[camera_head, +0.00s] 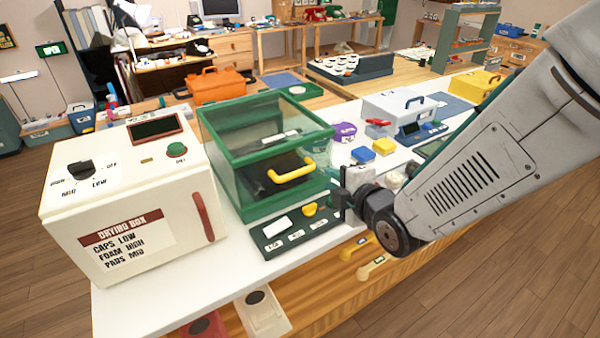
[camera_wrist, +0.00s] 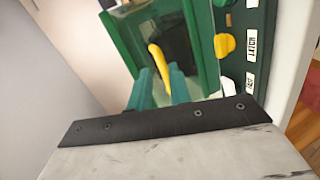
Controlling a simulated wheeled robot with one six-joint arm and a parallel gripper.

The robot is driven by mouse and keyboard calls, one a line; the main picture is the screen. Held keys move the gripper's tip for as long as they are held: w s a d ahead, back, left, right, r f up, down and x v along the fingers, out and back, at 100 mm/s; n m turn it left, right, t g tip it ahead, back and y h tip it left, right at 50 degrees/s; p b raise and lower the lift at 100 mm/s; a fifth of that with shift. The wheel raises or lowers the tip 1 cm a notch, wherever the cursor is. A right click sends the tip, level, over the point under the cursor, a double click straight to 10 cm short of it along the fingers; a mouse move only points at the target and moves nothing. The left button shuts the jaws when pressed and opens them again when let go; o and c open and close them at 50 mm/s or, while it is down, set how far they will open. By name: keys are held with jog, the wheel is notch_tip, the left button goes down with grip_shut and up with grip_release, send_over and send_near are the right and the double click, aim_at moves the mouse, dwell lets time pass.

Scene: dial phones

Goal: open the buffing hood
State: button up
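The buffing hood (camera_head: 262,150) is a green-framed box with clear panes on the white bench. Its front looks shut, and a yellow bar handle (camera_head: 292,171) crosses it. A dark green panel with a yellow knob (camera_head: 310,210) lies at its foot. My gripper (camera_head: 340,192) is just right of the handle in the head view, apart from it. In the wrist view my gripper's two green fingers (camera_wrist: 160,88) stand apart, with the yellow handle (camera_wrist: 158,62) showing between and beyond them. The fingers look open and empty. The yellow knob also shows in the wrist view (camera_wrist: 224,45).
A white drying box (camera_head: 130,190) stands close on the left of the hood. A yellow block (camera_head: 384,147), a blue block (camera_head: 362,154) and a purple round item (camera_head: 343,132) lie behind my gripper. An orange toolbox (camera_head: 217,86) is at the back. Drawers with yellow handles are below.

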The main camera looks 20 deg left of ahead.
aim_at(300, 174)
jog(key=w+a, duration=0.1)
jog(key=a, duration=0.2)
jog(key=w+a+f+n+y, duration=0.1)
jog(key=a, duration=0.2)
jog(key=w+a+f+n, duration=0.1)
jog(key=a, duration=0.2)
jog(key=shift+w+f+y, duration=0.1)
jog(key=shift+f+y, duration=0.1)
jog(key=shift+y, duration=0.1)
grip_shut()
